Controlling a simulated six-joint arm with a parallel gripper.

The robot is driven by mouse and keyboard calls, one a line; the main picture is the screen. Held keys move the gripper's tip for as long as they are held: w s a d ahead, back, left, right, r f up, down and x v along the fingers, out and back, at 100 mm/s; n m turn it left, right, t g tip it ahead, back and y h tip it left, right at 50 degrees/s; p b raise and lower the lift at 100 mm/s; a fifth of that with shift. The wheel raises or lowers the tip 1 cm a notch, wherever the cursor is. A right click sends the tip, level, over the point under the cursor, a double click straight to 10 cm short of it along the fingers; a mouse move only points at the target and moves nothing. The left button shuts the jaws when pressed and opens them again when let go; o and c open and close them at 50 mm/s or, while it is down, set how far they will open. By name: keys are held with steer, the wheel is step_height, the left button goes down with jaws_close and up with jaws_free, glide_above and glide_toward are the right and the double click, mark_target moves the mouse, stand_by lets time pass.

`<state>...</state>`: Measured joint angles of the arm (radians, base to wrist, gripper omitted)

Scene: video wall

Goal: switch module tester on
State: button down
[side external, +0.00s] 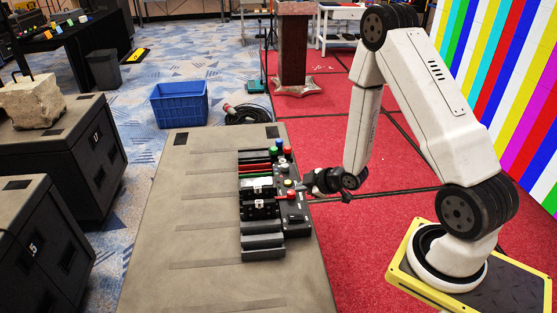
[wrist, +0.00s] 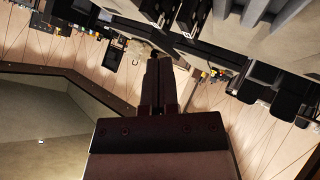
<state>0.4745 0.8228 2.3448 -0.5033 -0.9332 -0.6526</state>
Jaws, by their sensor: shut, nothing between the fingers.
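The module tester (side external: 262,205) sits on the grey-brown table (side external: 195,225), a black unit with several slots. Red, green and black modules are in it. A black control panel (side external: 293,212) runs along its right side, with green, blue, yellow and red buttons or knobs on it. My gripper (side external: 300,188) reaches in from the right and is close to the panel's middle; I cannot tell whether it touches it. In the wrist view its two dark fingers (wrist: 159,85) are together with nothing between them. Which control is the power switch is too small to tell.
A blue crate (side external: 180,104) and a coiled black cable (side external: 248,114) are on the floor beyond the table. Black cases (side external: 70,160) stand at the left, one bearing a stone block (side external: 32,102). The table left of the tester is bare.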

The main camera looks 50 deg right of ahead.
mark_target(295, 217)
steer(key=shift+f, duration=0.1)
steer(key=shift+w+a+f, duration=0.15)
steer(key=shift+f, duration=1.25)
steer(key=shift+w+a+f, duration=0.2)
steer(key=shift+f, duration=1.25)
steer(key=shift+w+a+f, duration=0.15)
steer(key=shift+f, duration=1.25)
steer(key=shift+w+a+f, duration=0.1)
steer(key=shift+f, duration=0.65)
steer(key=shift+r, duration=0.15)
steer(key=shift+r, duration=0.65)
steer(key=shift+r, duration=0.1)
steer(key=shift+s+d+r, duration=0.1)
steer(key=shift+s+r, duration=0.05)
steer(key=shift+r, duration=0.65)
steer(key=shift+s+d+r, duration=0.1)
steer(key=shift+d+r, duration=0.05)
steer(key=shift+r, duration=0.65)
steer(key=shift+s+d+r, duration=0.1)
steer(key=shift+s+r, duration=0.05)
steer(key=shift+r, duration=0.65)
steer(key=shift+r, duration=0.1)
